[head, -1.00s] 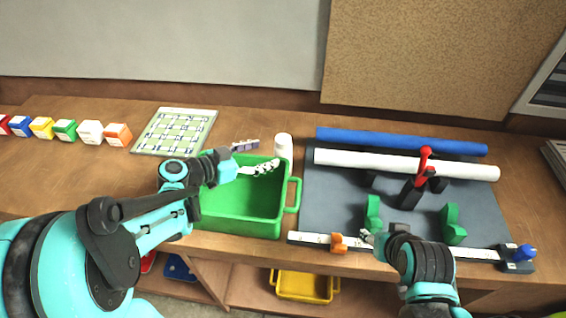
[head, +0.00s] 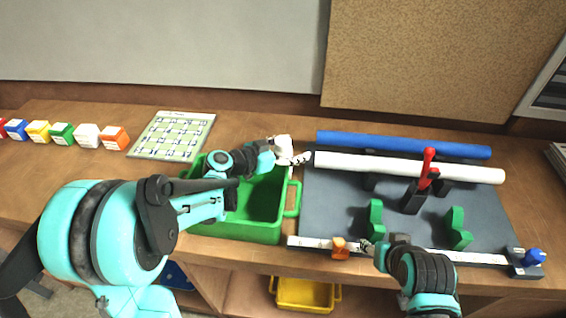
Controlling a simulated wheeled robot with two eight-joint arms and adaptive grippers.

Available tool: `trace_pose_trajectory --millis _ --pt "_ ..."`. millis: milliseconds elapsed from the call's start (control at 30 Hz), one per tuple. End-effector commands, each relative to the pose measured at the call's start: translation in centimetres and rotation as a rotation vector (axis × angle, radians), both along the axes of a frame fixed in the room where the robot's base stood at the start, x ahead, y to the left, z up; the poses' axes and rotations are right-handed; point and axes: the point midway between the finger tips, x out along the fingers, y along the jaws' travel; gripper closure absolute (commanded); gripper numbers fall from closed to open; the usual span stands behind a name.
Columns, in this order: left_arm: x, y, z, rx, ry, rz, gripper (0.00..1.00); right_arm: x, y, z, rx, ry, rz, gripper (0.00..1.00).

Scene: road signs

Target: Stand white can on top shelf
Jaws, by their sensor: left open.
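The white can (head: 283,145) stands upright on the wooden top behind the green bin, partly hidden by my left gripper. My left gripper (head: 299,159) is open, with its white fingers at the can's lower right; I cannot tell whether they touch it. My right gripper (head: 374,246) is low at the front edge of the grey board, near an orange clamp. Its fingers are too small to judge. The wooden top (head: 60,180) is the upper level of the shelf unit.
The green bin (head: 262,232) sits beneath my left forearm. A grey board (head: 335,200) holds a blue roll (head: 400,145), a white roll (head: 410,168), a red-handled clamp (head: 428,165) and green blocks. A patterned sheet (head: 175,135) and several coloured blocks lie left. A yellow bin (head: 305,293) is below.

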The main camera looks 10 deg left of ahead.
Motion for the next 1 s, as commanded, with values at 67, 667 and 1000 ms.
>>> trace_pose_trajectory --millis 67,667,1000 --pt "0.03 -0.02 0.02 0.0 0.0 0.0 0.29 0.0 0.0 0.02 0.0 0.0 0.0 0.51" --pt "0.0 0.01 0.03 0.0 0.0 0.0 1.0 0.0 0.0 0.04 0.0 0.0 0.0 0.51" --pt "0.0 0.01 0.08 -0.001 0.001 0.0 1.0 0.0 0.0 0.04 0.0 0.0 0.0 0.51"
